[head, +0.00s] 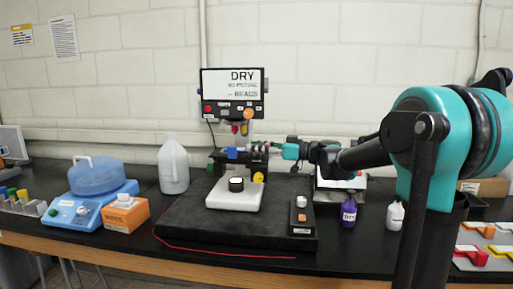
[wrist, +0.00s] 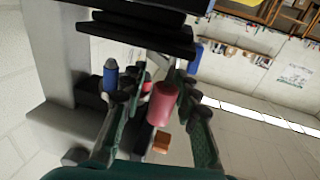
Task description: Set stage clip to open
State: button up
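The microscope's stage (head: 226,163) stands above its white base (head: 225,195) in the head view. My gripper (head: 279,150) reaches in from the right at stage height. In the wrist view, my gripper (wrist: 163,92) has its fingers apart, with a red cylindrical part (wrist: 163,103) between them. A small gap seems to show on the left side; contact on the right cannot be told. A blue knob (wrist: 110,75) is left of the fingers; it also seems to show in the head view (head: 232,153). I cannot tell clearly which part is the stage clip or how it is set.
A screen reading DRY (head: 232,82) stands above the microscope. A yellow knob (head: 258,177) is below my gripper. A small control box (head: 302,215), a purple bottle (head: 348,212) and an orange box (head: 126,215) stand nearby. The dark mat's front left is clear.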

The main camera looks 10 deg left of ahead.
jog(key=shift+a, duration=0.1)
grip_shut()
jog(key=shift+s+m+t, duration=0.1)
jog(key=shift+m+t, duration=0.3)
jog(key=shift+t, duration=0.2)
jog(key=m+t+h, duration=0.1)
jog(key=m+t, duration=0.1)
jog(key=m+t+h, duration=0.1)
jog(key=t+h, duration=0.1)
jog(key=t, duration=0.1)
jog(key=m+t+h, duration=0.1)
jog(key=m+t, duration=0.1)
jog(key=shift+s+m+t+h, duration=0.3)
jog(key=shift+h, duration=0.1)
jog(key=m+t+h, duration=0.3)
jog(key=h, duration=0.2)
jog(key=shift+m, duration=0.4)
jog(key=shift+m+t+h, duration=0.7)
jog(key=shift+m+h, duration=0.1)
jog(key=shift+h, duration=0.3)
jog(key=shift+d+h, duration=0.2)
jog(key=shift+h, duration=0.1)
